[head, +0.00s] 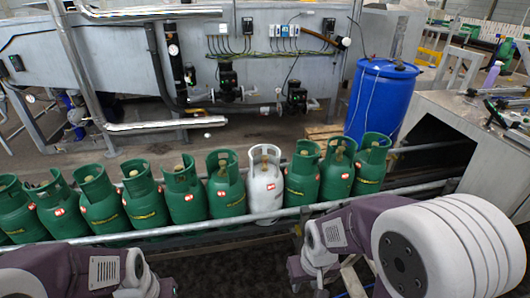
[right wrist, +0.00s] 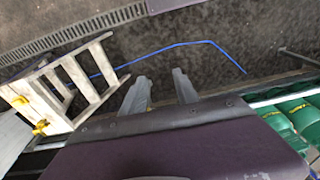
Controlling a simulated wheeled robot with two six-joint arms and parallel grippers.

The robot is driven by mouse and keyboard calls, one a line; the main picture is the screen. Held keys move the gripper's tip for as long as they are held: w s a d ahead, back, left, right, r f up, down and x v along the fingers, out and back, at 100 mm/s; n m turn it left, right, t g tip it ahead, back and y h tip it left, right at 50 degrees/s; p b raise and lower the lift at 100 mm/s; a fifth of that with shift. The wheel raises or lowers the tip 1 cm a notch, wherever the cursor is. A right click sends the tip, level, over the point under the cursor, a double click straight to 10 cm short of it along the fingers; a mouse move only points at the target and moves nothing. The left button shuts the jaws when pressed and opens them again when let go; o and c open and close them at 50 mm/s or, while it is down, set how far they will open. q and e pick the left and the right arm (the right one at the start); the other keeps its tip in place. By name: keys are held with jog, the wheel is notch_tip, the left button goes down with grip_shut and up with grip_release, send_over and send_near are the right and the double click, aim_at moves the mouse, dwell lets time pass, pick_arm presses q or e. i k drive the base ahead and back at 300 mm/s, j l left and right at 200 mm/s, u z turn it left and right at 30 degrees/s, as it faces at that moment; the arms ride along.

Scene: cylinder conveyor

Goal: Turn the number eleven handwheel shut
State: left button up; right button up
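Green gas cylinders stand in a row on the conveyor (head: 180,233) in the head view, with one light grey cylinder (head: 264,190) among them. Each has a collar around a small valve, such as the valve on the grey one (head: 264,160). I cannot read any number, so I cannot tell which handwheel is number eleven. My right gripper (right wrist: 160,90) shows in the right wrist view, with its two fingers apart and nothing between them, over the dark floor, away from the cylinders. My left arm is at the lower left of the head view; its gripper is not visible.
A metal rail (head: 395,191) runs along the front of the cylinders. A blue drum (head: 379,102) stands behind at the right, and a grey metal housing (head: 470,125) closes the right end. A small ladder (right wrist: 62,88) stands near my right gripper. Pipes and a grey panel (head: 290,75) are behind.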

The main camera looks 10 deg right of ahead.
aim_at(264, 183)
jog(key=i+l+u, duration=0.4)
jog(key=i+l, duration=0.2)
jog(key=i+l+u, duration=0.45)
jog(key=l, duration=0.3)
jog(key=i+l+u, duration=0.2)
jog(key=l, duration=0.25)
jog(key=i, duration=0.05)
